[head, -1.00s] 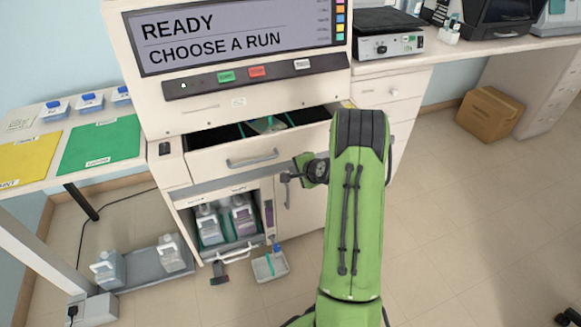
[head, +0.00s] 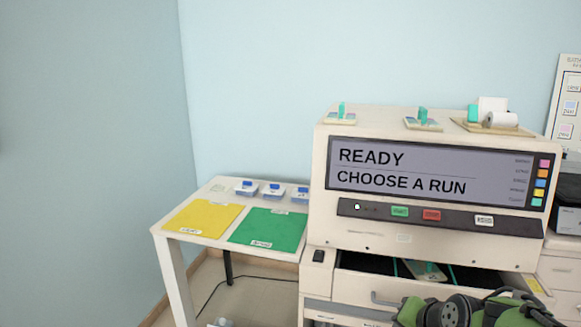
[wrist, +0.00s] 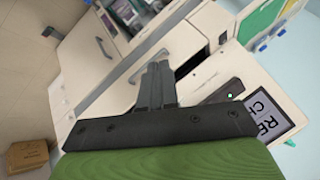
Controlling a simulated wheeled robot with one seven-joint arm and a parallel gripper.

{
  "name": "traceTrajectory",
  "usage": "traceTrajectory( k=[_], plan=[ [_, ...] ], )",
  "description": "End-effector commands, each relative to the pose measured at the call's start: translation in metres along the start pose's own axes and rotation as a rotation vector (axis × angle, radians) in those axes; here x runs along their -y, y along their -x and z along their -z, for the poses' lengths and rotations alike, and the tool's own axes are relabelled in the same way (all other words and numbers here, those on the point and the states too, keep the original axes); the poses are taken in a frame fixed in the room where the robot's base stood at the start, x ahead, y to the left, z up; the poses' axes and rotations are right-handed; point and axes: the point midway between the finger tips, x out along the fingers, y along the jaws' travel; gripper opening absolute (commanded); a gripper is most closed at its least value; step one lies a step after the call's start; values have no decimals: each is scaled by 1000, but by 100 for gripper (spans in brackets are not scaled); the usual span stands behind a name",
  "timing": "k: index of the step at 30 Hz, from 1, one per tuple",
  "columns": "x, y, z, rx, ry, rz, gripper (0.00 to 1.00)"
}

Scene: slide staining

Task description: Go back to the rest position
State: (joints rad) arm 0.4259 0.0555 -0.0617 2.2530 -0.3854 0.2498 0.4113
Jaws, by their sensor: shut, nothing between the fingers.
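My gripper (wrist: 157,84) shows in the wrist view with its dark fingers together and nothing between them. It is in front of the white staining machine (wrist: 190,62), near a grey bar handle on its front. I cannot tell whether the fingertips touch anything. In the head view, part of my green arm shows at the bottom right, and the fingers are out of sight. The staining machine (head: 330,238) shows "READY CHOOSE A RUN" on its screen (head: 430,172). Its drawer (head: 365,285) is pulled open, with a rack-like item (head: 428,271) inside.
A side table at the left holds a yellow mat (head: 203,218), a green mat (head: 268,229) and small blue-lidded boxes (head: 272,191). Small holders and a paper roll (head: 500,119) stand on the machine's top. A cardboard box (wrist: 28,156) sits on the floor.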

Motion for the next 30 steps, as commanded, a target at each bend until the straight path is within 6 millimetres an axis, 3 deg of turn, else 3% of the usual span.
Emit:
traceTrajectory(
  k=[2, 6, 16, 30],
  plan=[
    [18, 38, -32, 22, 171, -29, 0],
    [21, 89, -83, 65, 399, -82, 0],
    [-16, 162, -164, 124, 716, -137, 0],
    [40, 259, -110, 129, 709, -142, 0]
  ],
)
